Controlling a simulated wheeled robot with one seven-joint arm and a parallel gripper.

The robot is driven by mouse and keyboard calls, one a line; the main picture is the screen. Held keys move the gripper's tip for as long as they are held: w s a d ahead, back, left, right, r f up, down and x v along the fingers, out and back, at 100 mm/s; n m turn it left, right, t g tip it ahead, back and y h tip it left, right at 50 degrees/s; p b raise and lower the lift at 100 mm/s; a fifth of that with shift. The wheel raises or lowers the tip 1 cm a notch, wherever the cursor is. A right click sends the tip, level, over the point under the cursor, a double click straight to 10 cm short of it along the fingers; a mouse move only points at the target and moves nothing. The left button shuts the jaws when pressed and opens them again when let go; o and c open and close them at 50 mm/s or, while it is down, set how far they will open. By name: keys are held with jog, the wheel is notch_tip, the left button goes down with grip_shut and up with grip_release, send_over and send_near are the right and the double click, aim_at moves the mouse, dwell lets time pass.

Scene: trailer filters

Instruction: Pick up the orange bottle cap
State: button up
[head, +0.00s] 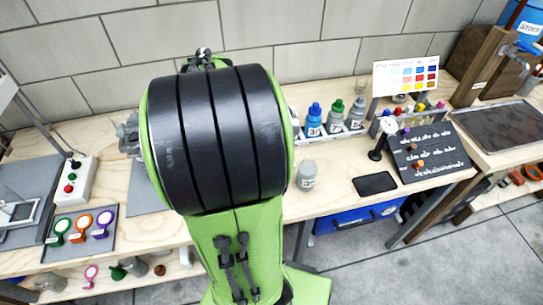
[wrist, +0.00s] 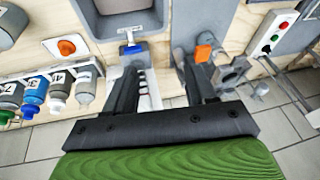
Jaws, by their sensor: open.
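My gripper (wrist: 158,68) is open, with its two dark fingers apart in the wrist view. I see nothing held between them. Two small orange things show there, and I cannot tell for sure which is the bottle cap.
Numbered bottles (wrist: 34,90) with coloured caps stand in a row at the left of the wrist view; bottles (head: 335,116) also stand right of my arm in the head view. A control box (head: 72,180) is at the left. A black panel (head: 430,155) is at the right.

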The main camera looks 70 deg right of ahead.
jog(key=s+d+f+m+g+h, duration=0.1)
jog(key=s+d+f+m+g, duration=0.2)
jog(key=s+d, duration=0.45)
jog(key=s+d+f+m, duration=0.3)
jog(key=s+d+f, duration=0.25)
jog(key=d, duration=0.25)
jog(key=x, duration=0.3)
jog(key=b+x, duration=0.1)
jog(key=x, duration=0.2)
jog(key=s+b+x, duration=0.1)
jog(key=x, duration=0.2)
jog(key=shift+s+d+f, duration=0.1)
jog(key=shift+d+f, duration=0.1)
jog(key=shift+d, duration=0.3)
jog(key=x, duration=0.2)
jog(key=b+x, duration=0.1)
jog(key=x, duration=0.2)
jog(key=shift+d+f, duration=0.2)
jog(key=shift+d, duration=0.1)
jog(key=shift+r, duration=0.1)
grip_shut()
